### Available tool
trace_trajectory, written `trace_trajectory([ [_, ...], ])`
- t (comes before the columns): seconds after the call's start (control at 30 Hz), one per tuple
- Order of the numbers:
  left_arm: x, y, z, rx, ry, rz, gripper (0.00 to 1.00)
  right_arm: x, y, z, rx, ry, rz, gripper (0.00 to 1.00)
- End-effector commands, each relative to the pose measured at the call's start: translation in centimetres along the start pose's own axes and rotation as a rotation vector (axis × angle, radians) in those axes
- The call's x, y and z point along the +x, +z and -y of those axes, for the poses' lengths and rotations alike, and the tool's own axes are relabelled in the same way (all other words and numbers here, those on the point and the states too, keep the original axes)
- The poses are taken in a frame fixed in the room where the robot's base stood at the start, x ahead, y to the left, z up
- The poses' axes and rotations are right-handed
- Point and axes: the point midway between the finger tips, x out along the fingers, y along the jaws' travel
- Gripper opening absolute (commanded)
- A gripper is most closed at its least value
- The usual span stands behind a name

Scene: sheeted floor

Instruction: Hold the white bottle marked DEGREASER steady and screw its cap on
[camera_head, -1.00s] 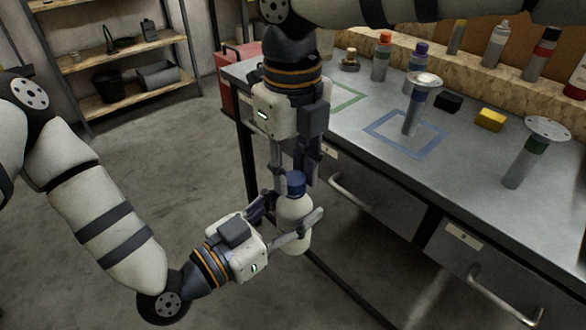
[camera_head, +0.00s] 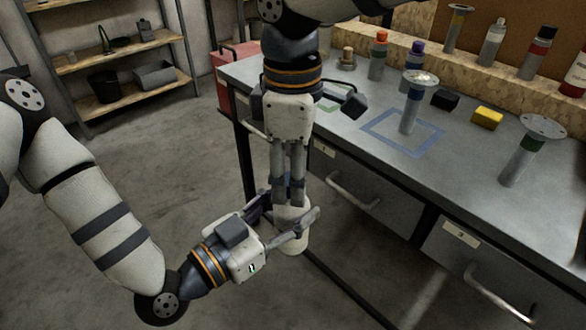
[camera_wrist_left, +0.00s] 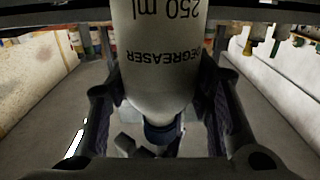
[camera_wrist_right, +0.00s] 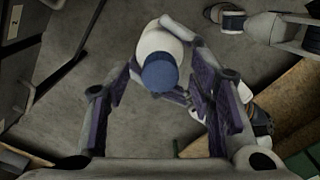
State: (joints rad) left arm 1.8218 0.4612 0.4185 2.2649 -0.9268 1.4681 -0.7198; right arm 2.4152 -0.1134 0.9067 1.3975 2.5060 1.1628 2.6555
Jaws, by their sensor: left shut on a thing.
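The white DEGREASER bottle (camera_head: 293,238) stands upright in the air in front of the workbench. My left gripper (camera_head: 285,226) is shut around its body from the side. The left wrist view shows the bottle's printed label (camera_wrist_left: 160,60) between the fingers. The blue cap (camera_wrist_right: 160,72) sits on the bottle's top in the right wrist view; whether it is tight cannot be told. My right gripper (camera_wrist_right: 163,82) points down over the cap, its fingers open with a gap on either side. In the head view these fingers (camera_head: 288,190) hide the cap.
The metal workbench (camera_head: 465,160) with drawers is just right of the grippers. A shelf (camera_head: 110,65) stands at the back left; the floor below is clear.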

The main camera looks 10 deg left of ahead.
Motion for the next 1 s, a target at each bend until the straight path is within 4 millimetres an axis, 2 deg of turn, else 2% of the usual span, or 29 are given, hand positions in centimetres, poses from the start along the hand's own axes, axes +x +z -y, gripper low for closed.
trace_trajectory([
  [0.23,0.0,-0.1,0.0,0.0,0.0,-0.003,0.0,-0.1,0.0,0.0,-0.001,0.0,0.0,0.51],
  [0.33,0.0,-0.1,0.0,0.001,0.0,-0.003,0.0,-0.8,0.0,-0.1,0.0,0.003,0.0,0.51],
  [0.7,0.0,-0.1,0.0,0.001,0.0,-0.003,0.0,-9.0,-0.1,-0.1,0.0,0.003,-0.003,0.51],
  [0.83,0.0,-0.1,0.0,0.0,0.0,-0.003,0.0,-11.0,0.0,-0.1,0.0,0.003,-0.001,0.51],
  [1.0,0.0,-0.1,0.0,0.0,0.0,-0.003,0.0,-12.0,0.0,0.0,-0.002,0.0,0.0,0.51],
])
